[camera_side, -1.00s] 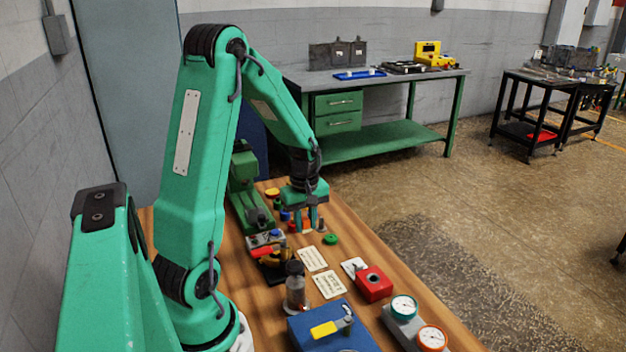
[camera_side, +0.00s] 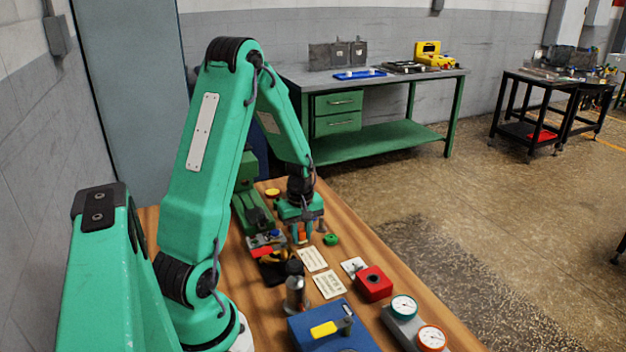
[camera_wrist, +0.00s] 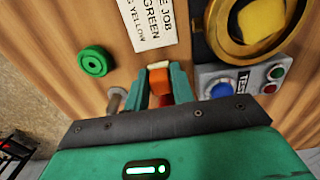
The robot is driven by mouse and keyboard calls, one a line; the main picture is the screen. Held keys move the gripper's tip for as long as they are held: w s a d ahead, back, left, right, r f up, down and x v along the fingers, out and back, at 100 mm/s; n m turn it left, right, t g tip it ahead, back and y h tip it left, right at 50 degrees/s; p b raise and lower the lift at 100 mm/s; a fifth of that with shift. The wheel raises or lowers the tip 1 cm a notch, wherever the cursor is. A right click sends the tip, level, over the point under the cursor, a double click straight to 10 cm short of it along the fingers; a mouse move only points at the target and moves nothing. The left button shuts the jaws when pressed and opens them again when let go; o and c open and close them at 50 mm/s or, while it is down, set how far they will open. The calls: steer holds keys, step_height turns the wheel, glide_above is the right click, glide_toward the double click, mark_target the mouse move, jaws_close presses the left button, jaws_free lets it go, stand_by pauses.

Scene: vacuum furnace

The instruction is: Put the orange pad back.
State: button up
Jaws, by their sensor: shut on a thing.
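My gripper (camera_side: 302,234) is shut on a small orange pad (camera_wrist: 158,74), which shows between the two green fingers in the wrist view with a pale top edge. In the side view only a bit of orange (camera_side: 302,229) shows between the fingers. The gripper is low over the wooden bench; I cannot tell whether the pad touches it. In the wrist view a round brass dish (camera_wrist: 217,35) with a yellow piece (camera_wrist: 262,18) in it is at the upper right, apart from the gripper.
A grey box with a blue button (camera_wrist: 221,90) is right of the fingers. A green ring (camera_wrist: 95,61) and a grey post (camera_wrist: 115,100) are left. A printed card (camera_wrist: 149,22) lies beyond. A red box (camera_side: 374,284), gauges (camera_side: 404,307) and a blue box (camera_side: 330,330) stand nearer the side camera.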

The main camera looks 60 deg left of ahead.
mark_target(301, 232)
steer(key=shift+f, duration=0.1)
steer(key=o, duration=1)
steer(key=shift+c, duration=0.2)
step_height(301, 232, up, 12)
stand_by(0.3)
steer(key=shift+d, duration=0.1)
stand_by(0.4)
